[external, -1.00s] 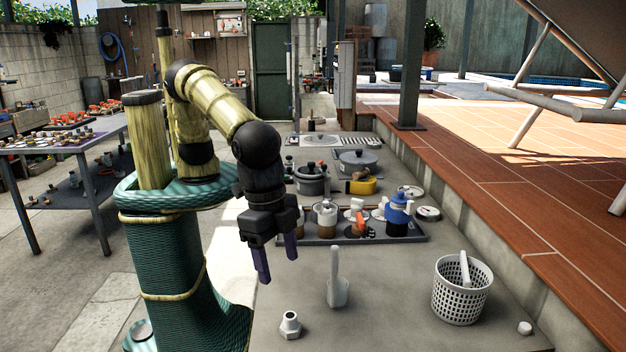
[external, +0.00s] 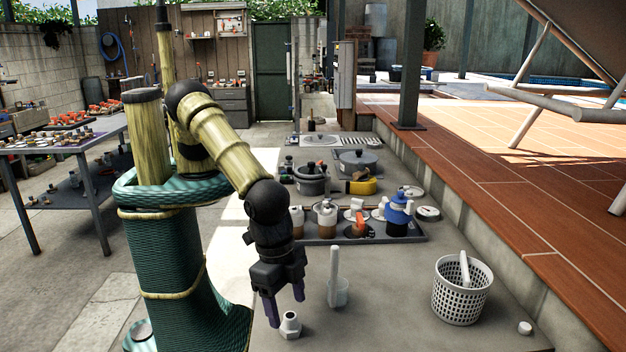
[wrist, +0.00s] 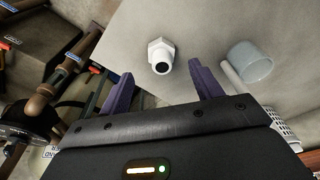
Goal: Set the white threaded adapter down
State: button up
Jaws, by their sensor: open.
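The white threaded adapter (external: 290,325) stands on the grey concrete surface near the front in the external view. In the wrist view the adapter (wrist: 161,55) shows its hex collar and dark bore, beyond and between the fingertips. My gripper (external: 286,306) is open and empty, with its purple fingers pointing down just above and beside the adapter. In the wrist view the two fingers of my gripper (wrist: 160,77) are spread apart, and I see no contact with the adapter.
A white perforated basket (external: 462,292) and a small white cap (external: 525,328) are farther right. A dark tray (external: 420,236) with several fittings lies behind. Concrete between cup and basket is clear.

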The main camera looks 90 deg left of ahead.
aim_at(289, 315)
jog(key=f, duration=0.1)
jog(key=f+p, duration=0.1)
jog(key=f, duration=0.2)
jog(key=shift+w+f, duration=0.3)
jog(key=shift+f, duration=0.1)
grip_shut()
